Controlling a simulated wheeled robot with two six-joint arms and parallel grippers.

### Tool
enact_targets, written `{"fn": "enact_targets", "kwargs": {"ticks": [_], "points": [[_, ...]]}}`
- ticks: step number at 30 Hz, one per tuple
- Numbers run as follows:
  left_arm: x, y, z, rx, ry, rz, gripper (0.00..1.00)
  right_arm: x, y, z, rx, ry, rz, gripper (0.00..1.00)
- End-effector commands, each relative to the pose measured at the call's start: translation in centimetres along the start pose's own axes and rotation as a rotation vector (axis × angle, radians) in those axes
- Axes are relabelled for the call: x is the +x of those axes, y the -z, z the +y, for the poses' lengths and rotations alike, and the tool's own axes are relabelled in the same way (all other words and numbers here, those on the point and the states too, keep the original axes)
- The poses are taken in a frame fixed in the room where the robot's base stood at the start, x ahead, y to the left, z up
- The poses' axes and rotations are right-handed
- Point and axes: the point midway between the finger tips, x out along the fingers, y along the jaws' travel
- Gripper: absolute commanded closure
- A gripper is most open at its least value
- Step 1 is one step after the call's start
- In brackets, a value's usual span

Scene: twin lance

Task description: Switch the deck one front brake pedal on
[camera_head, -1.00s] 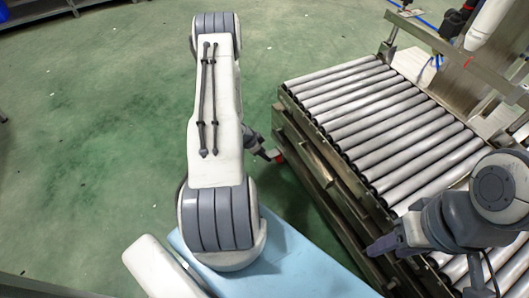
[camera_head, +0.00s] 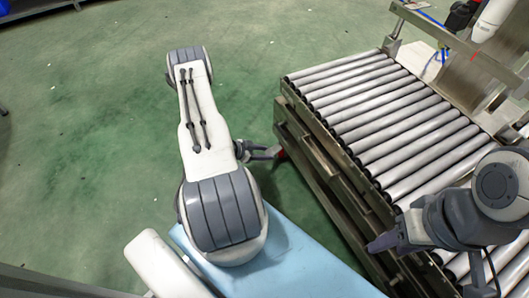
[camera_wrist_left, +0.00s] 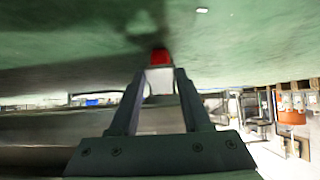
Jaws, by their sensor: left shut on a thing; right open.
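A small red brake pedal (camera_head: 281,154) sits low at the left side of the roller conveyor (camera_head: 281,112). In the left wrist view the red pedal (camera_wrist_left: 160,57) shows at the tips of my left gripper (camera_wrist_left: 160,76), with a pale part below it between the fingers. In the head view my left gripper (camera_head: 268,152) reaches to the pedal from the left and is shut on it. The fingers hide part of the pedal in the head view. My right gripper (camera_head: 384,243) is open and empty above the conveyor's near left edge.
Green floor (camera_head: 100,140) lies open to the left of the conveyor. A light blue surface (camera_head: 300,262) is in front at the bottom. Metal framework (camera_head: 455,75) stands at the conveyor's far right. Shelving (camera_head: 35,12) is at the far left.

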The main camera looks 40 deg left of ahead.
Motion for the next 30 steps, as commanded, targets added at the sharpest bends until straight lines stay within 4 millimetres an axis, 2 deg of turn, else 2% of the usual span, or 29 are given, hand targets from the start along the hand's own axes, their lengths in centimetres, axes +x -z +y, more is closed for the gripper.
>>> {"fn": "enact_targets", "kwargs": {"ticks": [8,9,10,11,22,26,30], "points": [[0.0,-0.1,0.1,-0.002,0.0,-0.002,1.0,0.0,0.0,0.0,0.0,0.0,0.0,0.5],[0.0,-0.1,0.1,-0.002,0.0,-0.002,0.41,0.0,0.0,0.0,0.0,0.0,0.0,0.5],[0.0,-0.1,0.1,-0.002,-0.001,-0.002,0.3,0.0,0.0,0.0,0.0,0.0,0.0,0.5],[0.0,-0.1,0.0,-0.001,0.0,-0.002,0.22,0.0,0.0,0.0,0.0,0.0,0.0,0.5],[-0.5,0.1,0.0,-0.002,0.001,-0.001,0.22,-0.4,0.0,0.0,0.0,0.0,0.0,0.5],[-2.4,0.4,-0.1,-0.004,0.004,-0.001,0.22,-1.8,0.1,-0.1,0.0,0.0,0.0,0.5],[-5.3,0.5,-0.1,-0.005,0.005,-0.001,0.22,-3.7,0.2,-0.3,0.0,0.0,0.0,0.5]]}}
